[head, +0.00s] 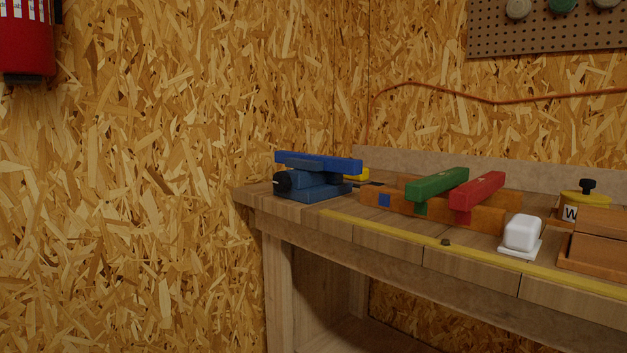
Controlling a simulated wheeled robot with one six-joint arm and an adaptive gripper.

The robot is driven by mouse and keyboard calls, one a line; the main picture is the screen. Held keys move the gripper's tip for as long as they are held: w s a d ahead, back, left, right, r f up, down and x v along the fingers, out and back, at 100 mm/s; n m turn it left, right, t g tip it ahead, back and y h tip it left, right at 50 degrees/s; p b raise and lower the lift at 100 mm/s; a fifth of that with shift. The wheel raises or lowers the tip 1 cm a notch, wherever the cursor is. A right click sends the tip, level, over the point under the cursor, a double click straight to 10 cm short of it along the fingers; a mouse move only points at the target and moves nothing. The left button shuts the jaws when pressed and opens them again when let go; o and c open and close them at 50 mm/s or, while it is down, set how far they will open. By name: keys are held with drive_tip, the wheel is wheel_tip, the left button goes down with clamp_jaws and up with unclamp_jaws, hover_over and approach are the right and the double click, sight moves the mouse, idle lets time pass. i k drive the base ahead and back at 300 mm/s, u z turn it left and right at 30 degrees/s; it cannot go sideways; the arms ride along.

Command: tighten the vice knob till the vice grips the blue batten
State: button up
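The blue batten (335,164) lies across the top of the blue vice (318,188) at the far left end of the bench. The vice has a dark round knob (283,181) on its left side, facing me. I cannot tell from here how closely the jaws meet the batten. My gripper is not in view.
A green batten (440,185) and a red batten (477,192) rest on an orange wooden rack (487,216) right of the vice. A white block (522,232), a yellow-lidded jar (584,199) and a brown box (598,250) stand farther right. A yellow strip (400,235) runs along the bench's front.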

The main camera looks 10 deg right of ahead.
sight(281, 182)
drive_tip(key=z, duration=0.45)
drive_tip(key=k, duration=1.05)
drive_tip(key=u, duration=0.55)
drive_tip(key=i, duration=1.3)
drive_tip(key=z, duration=0.1)
